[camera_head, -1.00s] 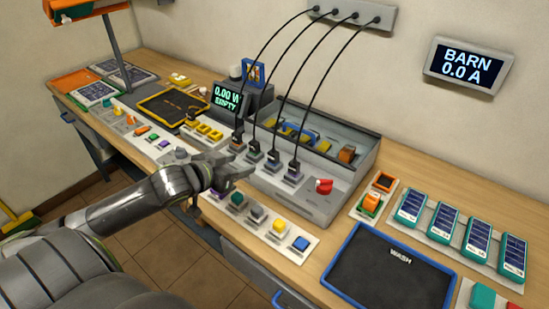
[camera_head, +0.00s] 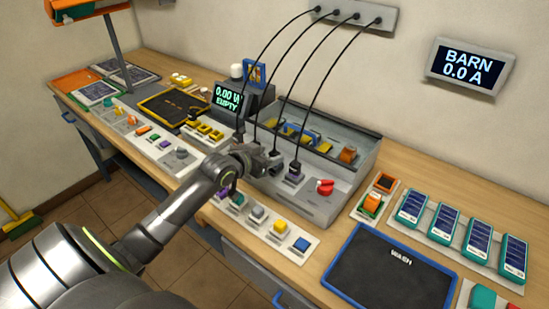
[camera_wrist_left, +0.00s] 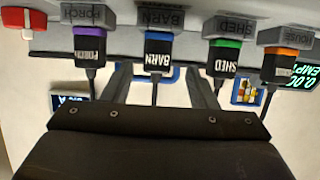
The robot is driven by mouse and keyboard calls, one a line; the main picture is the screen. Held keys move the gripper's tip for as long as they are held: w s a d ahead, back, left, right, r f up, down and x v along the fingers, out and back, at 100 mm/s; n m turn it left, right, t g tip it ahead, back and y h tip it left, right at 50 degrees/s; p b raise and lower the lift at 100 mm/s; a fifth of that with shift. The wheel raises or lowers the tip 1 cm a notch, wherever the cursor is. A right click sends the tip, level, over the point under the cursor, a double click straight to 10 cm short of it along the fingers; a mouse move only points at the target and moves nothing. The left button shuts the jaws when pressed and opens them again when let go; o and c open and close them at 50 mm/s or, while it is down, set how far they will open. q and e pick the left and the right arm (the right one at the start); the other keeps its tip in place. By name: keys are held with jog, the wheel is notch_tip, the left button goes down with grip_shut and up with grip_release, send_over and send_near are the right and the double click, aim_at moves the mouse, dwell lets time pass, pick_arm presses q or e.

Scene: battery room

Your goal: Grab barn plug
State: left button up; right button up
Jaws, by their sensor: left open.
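The barn plug (camera_wrist_left: 158,52) is black with a blue band and a "BARN" label. It sits upside down in the picture at its grey BARN socket in the left wrist view, its black cord running down from it. My left gripper (camera_wrist_left: 159,78) is open, with one finger on each side of the barn plug's cord and the plug between or just beyond the tips; contact cannot be told. In the head view my left gripper (camera_head: 267,160) is at the plug row and partly hides the plugs there.
Porch plug (camera_wrist_left: 89,48), with a purple band, and shed plug (camera_wrist_left: 224,57), with a green band, flank it closely. The house plug (camera_wrist_left: 279,66) is further right. Cords rise to a wall strip (camera_head: 356,17). A red switch (camera_head: 325,187) is right of the plugs. The BARN display (camera_head: 468,64) reads 0.0 A.

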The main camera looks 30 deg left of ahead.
aim_at(278, 153)
pick_arm(q)
jog(key=shift+p+x, duration=0.6)
jog(key=shift+x, duration=1.95)
jog(key=shift+d+f, duration=0.1)
jog(key=shift+d, duration=0.1)
jog(key=shift+s, duration=0.1)
jog(key=shift+c, duration=0.4)
jog(key=c, duration=1)
